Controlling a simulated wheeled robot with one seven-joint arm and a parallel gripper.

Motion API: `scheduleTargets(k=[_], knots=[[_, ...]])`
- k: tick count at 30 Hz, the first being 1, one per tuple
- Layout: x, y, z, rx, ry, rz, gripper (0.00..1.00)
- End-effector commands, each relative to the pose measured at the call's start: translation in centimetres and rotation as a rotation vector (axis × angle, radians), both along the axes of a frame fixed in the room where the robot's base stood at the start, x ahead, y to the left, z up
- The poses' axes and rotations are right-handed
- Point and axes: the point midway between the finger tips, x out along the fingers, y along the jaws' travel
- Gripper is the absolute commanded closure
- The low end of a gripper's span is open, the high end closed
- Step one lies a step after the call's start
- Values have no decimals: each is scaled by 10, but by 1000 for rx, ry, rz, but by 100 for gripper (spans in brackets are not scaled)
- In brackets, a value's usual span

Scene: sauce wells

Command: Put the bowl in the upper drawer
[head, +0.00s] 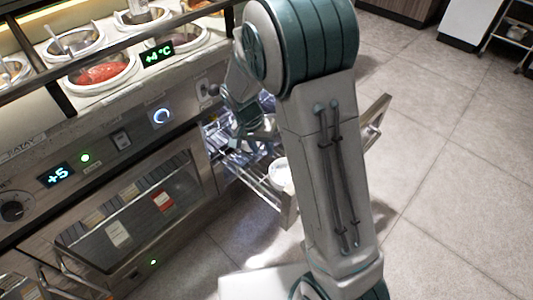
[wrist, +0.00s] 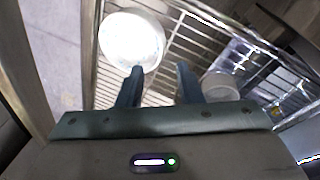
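A round white bowl (wrist: 131,38) lies in the open wire drawer (wrist: 185,45), beyond my fingertips in the wrist view. A white bowl also shows in the head view (head: 281,173), near the drawer's front end. My gripper (wrist: 160,75) is open, its two dark fingers apart with only wire rack showing between them. The left fingertip overlaps the near edge of the white bowl in the picture; I cannot tell whether they touch. In the head view my gripper is over the drawer, partly hidden by my arm.
A second, paler round container (wrist: 220,86) lies in the rack right of my fingers. The drawer front (head: 376,122) sticks out over the tiled floor (head: 440,170). The counter (head: 35,110) with sauce wells stands at the left, above a glass-fronted door (head: 130,215).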

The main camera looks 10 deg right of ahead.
Motion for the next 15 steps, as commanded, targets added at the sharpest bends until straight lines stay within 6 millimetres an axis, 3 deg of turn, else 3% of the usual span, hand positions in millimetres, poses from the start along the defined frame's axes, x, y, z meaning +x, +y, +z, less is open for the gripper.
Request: scheduleTargets(k=[8,11,15], knots=[[-6,0,27,13,1,12,67],[-20,-9,44,41,5,45,67],[-53,-27,75,99,6,128,67]])
